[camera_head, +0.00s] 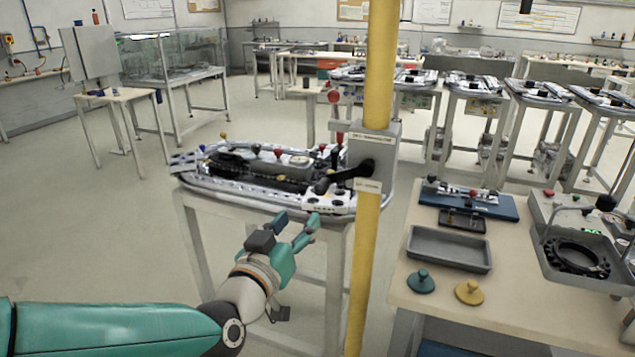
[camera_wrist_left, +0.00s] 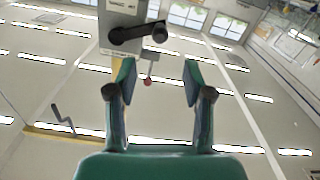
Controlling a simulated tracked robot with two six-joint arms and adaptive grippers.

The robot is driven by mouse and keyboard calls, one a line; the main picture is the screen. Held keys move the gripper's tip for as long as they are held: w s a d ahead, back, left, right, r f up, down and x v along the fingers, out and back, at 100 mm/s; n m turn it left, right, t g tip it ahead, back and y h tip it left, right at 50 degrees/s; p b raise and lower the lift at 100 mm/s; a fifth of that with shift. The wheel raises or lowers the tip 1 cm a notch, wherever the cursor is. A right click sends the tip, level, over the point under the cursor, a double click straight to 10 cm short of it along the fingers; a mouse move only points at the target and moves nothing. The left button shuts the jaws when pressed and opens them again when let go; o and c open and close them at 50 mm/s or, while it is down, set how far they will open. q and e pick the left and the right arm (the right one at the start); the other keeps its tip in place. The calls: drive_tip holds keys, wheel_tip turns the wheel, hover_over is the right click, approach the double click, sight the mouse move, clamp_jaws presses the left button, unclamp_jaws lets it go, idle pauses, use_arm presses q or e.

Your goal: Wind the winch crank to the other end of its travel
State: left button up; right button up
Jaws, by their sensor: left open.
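The winch is a grey box (camera_head: 378,145) on a yellow post (camera_head: 381,60). Its black crank (camera_head: 352,174) points left and slightly down from its hub, ending in a dark knob. The wrist view shows the winch box (camera_wrist_left: 125,14) and the crank (camera_wrist_left: 138,33), pointing right, beyond and above the fingertips. My left gripper (camera_head: 298,224) is open and empty, below and left of the crank and apart from it. Its two green fingers (camera_wrist_left: 158,76) stand wide apart in the wrist view. My right gripper is not in view.
A ring-track table (camera_head: 262,203) with several coloured knobs stands behind the gripper, close to the post. Open floor lies to the left.

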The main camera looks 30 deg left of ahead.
sight(318, 193)
use_arm(q)
drive_tip(key=p+x, duration=0.2)
drive_tip(key=x, duration=1.1)
drive_tip(key=shift+a+f, duration=0.1)
drive_tip(key=shift+f, duration=0.05)
drive_tip(key=shift+c, duration=0.3)
clamp_jaws()
drive_tip(key=shift+s+a, duration=0.15)
drive_tip(key=shift+a, duration=0.1)
drive_tip(key=shift+d, duration=0.25)
drive_tip(key=shift+r, duration=0.2)
